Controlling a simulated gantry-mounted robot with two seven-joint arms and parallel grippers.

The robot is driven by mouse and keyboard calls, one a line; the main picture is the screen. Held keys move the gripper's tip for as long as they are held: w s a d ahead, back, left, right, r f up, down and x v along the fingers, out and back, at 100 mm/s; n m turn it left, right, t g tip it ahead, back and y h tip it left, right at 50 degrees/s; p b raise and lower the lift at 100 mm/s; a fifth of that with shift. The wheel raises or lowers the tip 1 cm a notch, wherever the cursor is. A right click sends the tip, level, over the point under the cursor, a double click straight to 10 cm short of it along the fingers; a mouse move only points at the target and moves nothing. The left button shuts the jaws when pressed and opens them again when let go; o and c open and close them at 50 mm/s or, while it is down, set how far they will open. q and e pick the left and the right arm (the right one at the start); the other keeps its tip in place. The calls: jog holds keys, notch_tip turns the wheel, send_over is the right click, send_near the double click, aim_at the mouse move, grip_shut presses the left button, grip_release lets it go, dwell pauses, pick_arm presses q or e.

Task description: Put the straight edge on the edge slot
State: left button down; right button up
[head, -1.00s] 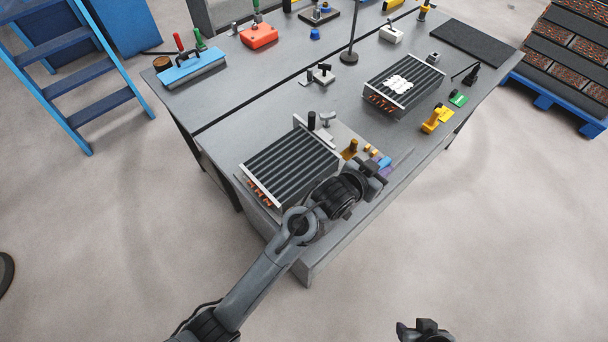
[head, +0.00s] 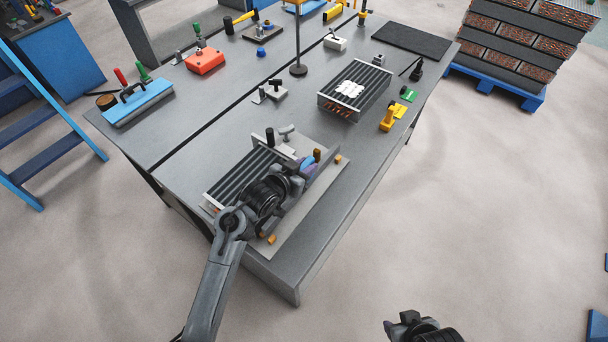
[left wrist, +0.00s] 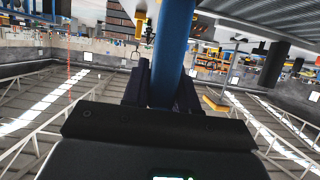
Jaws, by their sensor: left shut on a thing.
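My left gripper (head: 303,172) is above the right side of the near finned coil block (head: 240,177), shut on a blue piece (head: 309,166). In the left wrist view, the blue piece (left wrist: 172,55) stands as a long bar between the two dark fingers. I take it to be the straight edge, but its full shape is hidden. A flat grey base plate (head: 300,218) with small orange blocks (head: 271,239) lies beside the coil block. The edge slot cannot be made out. My right gripper (head: 405,325) is off the table at the lower right; its opening is unclear.
A second finned block (head: 350,90) stands further back. A yellow tool (head: 388,120) is right of it. A thin stand (head: 298,70) rises mid-table, and a blue wide-bladed tool (head: 138,102) lies at the left. The table's near right strip is clear.

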pick_arm(q)
jog(key=shift+w+a+f, duration=0.1)
jog(key=shift+f, duration=1.85)
jog(key=shift+f, duration=0.2)
jog(key=c, duration=0.9)
grip_release()
